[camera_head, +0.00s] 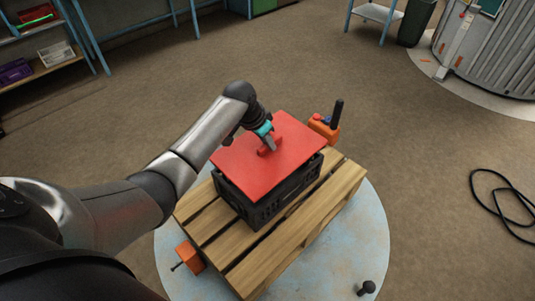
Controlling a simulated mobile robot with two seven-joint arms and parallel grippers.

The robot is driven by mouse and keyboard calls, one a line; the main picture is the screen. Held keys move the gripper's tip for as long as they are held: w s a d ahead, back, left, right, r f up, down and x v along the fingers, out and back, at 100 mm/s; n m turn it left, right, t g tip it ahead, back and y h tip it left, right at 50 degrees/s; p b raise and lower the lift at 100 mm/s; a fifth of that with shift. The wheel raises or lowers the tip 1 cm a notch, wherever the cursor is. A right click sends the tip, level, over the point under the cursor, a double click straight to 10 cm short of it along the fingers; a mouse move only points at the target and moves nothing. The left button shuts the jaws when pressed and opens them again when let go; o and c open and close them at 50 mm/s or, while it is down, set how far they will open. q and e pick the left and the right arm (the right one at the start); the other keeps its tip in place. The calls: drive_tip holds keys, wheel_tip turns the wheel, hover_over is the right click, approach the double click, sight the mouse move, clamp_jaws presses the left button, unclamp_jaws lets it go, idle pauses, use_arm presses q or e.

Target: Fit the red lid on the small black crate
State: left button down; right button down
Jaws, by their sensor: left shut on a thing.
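The red lid (288,158) is a flat square panel with a raised red handle in its middle. It lies over the top of the small black crate (266,208), whose near sides show below it. I cannot tell whether the lid is fully seated on the rim. The crate stands on a wooden pallet (305,226). My left gripper (269,142) comes in from the left and is shut on the lid's handle. The crate's inside is hidden under the lid. My right gripper is not in view.
The pallet rests on a round pale-blue plate (365,235). An orange device with a black handle (325,128) is at the pallet's far corner, and another orange piece (190,256) at its near left. A black cable (490,200) lies on the floor at right. Shelves (45,70) stand far left.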

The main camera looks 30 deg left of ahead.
sight(268, 155)
use_arm(q)
drive_tip(key=shift+f+b, duration=0.55)
drive_tip(key=shift+f, duration=1.65)
drive_tip(key=shift+f, duration=0.6)
drive_tip(key=c, duration=0.8)
unclamp_jaws()
drive_tip(key=shift+o, duration=0.2)
drive_tip(key=p+v, duration=0.1)
drive_tip(key=v, duration=0.4)
drive_tip(key=p+v, duration=0.2)
drive_tip(key=v, duration=0.4)
drive_tip(key=shift+w+r, duration=0.1)
drive_tip(key=shift+r, duration=0.3)
drive_tip(key=shift+s+r, duration=0.3)
drive_tip(key=shift+r, duration=0.35)
drive_tip(key=shift+f, duration=0.1)
